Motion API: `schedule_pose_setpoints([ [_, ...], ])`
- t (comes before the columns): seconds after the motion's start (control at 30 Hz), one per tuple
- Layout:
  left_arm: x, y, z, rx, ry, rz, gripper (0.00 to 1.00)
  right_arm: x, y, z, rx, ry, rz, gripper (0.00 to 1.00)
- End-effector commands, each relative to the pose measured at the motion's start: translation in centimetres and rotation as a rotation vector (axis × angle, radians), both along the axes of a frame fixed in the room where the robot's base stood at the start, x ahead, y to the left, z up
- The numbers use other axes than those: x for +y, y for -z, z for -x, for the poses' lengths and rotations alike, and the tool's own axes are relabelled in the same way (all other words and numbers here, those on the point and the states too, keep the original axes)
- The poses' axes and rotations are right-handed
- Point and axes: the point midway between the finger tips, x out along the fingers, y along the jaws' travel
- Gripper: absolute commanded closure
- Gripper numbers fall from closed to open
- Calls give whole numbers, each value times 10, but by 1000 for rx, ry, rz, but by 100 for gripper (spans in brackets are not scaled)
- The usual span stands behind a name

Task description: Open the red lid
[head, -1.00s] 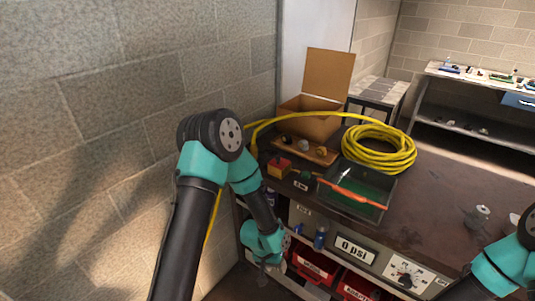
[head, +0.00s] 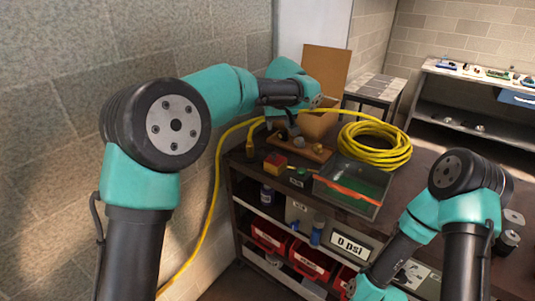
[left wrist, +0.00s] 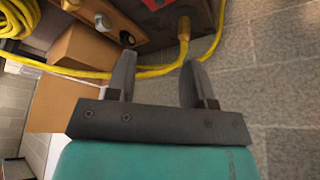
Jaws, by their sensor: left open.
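A small red and yellow box (head: 275,162) with a red top sits at the left end of the dark workbench (head: 405,193). A bit of red shows at the top edge of the left wrist view (left wrist: 153,4). My left gripper (left wrist: 158,82) is open and empty, with its two fingers apart. In the head view it hangs over the back left of the bench (head: 290,132), behind the red and yellow box and near the cardboard box. My right arm (head: 440,215) reaches down at the lower right; its fingers are out of the frame.
An open cardboard box (head: 318,124), a wooden board with knobs (head: 312,151) and a coiled yellow hose (head: 375,150) stand at the back. A yellow cable (head: 219,180) runs close to my left arm. A clear tray (head: 350,200) lies in front. Red bins (head: 309,263) sit below.

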Motion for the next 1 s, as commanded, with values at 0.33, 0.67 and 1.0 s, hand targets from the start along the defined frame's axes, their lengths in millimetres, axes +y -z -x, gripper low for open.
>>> schedule_pose_setpoints([
  [0.33,0,5,-1,3,3,0,52,0,0,0,0,0,0,57],
  [0.67,4,40,-15,5,3,-1,52,0,0,0,0,0,0,57],
  [1.0,9,94,-36,5,3,0,52,0,0,0,0,0,0,57],
])
